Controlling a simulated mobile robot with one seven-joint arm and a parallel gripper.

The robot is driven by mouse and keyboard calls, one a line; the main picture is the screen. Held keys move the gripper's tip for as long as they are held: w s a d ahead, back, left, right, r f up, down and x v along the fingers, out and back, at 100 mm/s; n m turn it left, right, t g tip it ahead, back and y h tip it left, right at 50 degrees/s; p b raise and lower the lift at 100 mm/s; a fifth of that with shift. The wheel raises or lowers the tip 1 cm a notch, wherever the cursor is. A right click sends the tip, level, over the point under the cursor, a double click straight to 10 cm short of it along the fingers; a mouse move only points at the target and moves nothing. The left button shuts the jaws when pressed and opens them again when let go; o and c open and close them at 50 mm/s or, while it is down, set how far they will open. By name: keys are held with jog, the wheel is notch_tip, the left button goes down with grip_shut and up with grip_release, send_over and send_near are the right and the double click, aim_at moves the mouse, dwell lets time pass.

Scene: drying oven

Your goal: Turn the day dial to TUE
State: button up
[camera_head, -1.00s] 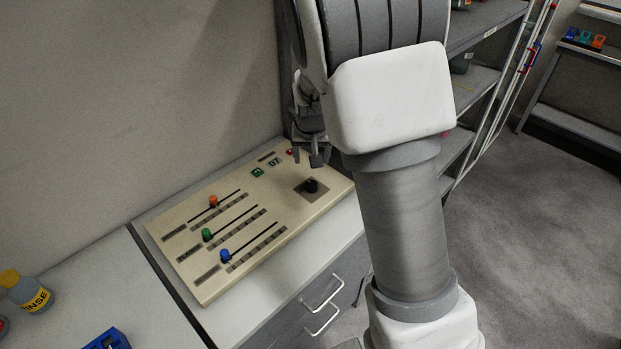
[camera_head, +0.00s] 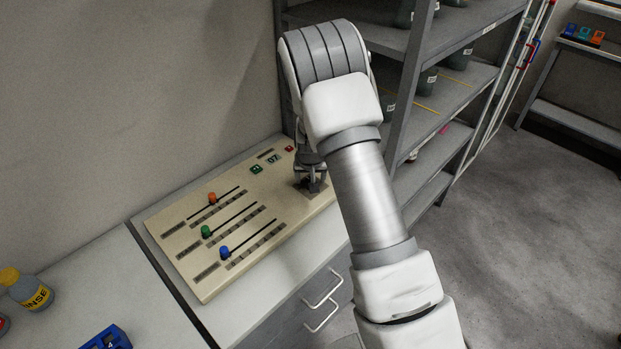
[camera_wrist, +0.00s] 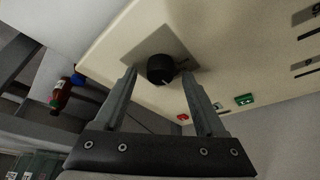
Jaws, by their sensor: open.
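The cream control panel (camera_head: 222,240) lies on the counter and carries several controls. In the wrist view a black round dial (camera_wrist: 160,69) with a light pointer mark sits on a grey square plate (camera_wrist: 150,50) on the panel (camera_wrist: 240,50). My gripper (camera_wrist: 160,82) is open, with one finger on each side of the dial and visible gaps between. In the head view my gripper (camera_head: 311,181) is over the dial's end of the panel and mostly hides the dial. The lettering around the dial is too small to read.
Orange (camera_head: 212,198), green (camera_head: 207,231) and blue (camera_head: 225,252) slider knobs stand on the panel. A green button (camera_head: 257,169) and a red button (camera_head: 289,149) are near its back edge. A grey shelf (camera_head: 400,110) stands close behind my arm. A rinse bottle (camera_head: 28,290) is far left.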

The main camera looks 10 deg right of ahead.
jog(key=shift+w+f, duration=0.15)
jog(key=shift+f, duration=0.15)
jog(key=shift+c, duration=0.3)
grip_shut()
